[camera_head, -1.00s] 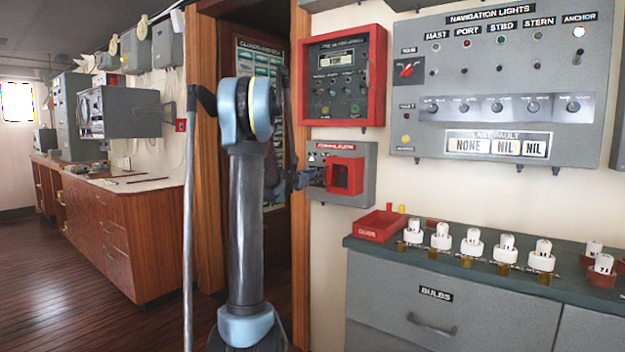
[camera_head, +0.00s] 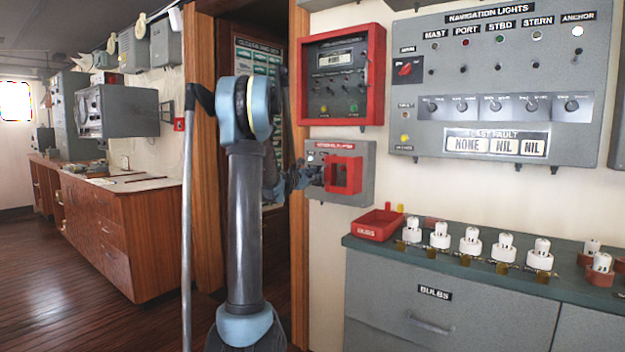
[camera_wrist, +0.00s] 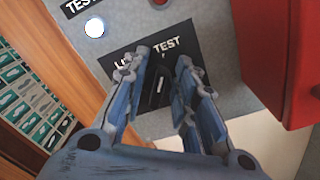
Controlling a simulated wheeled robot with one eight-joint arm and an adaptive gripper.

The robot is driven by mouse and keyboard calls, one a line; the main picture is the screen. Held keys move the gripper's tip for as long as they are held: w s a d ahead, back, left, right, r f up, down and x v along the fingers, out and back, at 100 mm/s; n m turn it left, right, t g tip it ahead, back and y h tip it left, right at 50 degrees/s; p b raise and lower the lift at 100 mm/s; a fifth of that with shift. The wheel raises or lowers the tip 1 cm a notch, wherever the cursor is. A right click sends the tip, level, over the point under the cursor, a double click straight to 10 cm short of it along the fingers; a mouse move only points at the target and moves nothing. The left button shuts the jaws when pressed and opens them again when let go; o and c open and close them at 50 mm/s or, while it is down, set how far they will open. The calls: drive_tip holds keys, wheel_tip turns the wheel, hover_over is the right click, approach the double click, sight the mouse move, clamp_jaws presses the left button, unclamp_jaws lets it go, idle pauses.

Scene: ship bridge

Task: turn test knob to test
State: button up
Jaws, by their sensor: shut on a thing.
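The dark test knob (camera_wrist: 159,86) is on a black label plate of a small grey panel in the wrist view. The plate reads TEST at its upper right; the word at its left is partly hidden by a finger. My gripper (camera_wrist: 163,68) has its blue-grey fingers on both sides of the knob and is shut on it. A pale line on the knob slants up and slightly right; its exact setting is hard to read. In the head view my gripper (camera_head: 298,177) is at the left side of the grey panel (camera_head: 357,195), hiding the knob.
A red guard (camera_head: 344,175) juts from the panel just right of the knob. A red-framed alarm panel (camera_head: 376,75) hangs above. A lit white lamp (camera_wrist: 94,27) sits above the plate. A wooden door frame (camera_head: 300,75) stands close at left.

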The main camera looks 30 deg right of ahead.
drive_tip(key=o, duration=0.9)
drive_tip(key=shift+o, duration=0.2)
drive_tip(key=v, duration=1.2)
drive_tip(key=shift+w, duration=0.1)
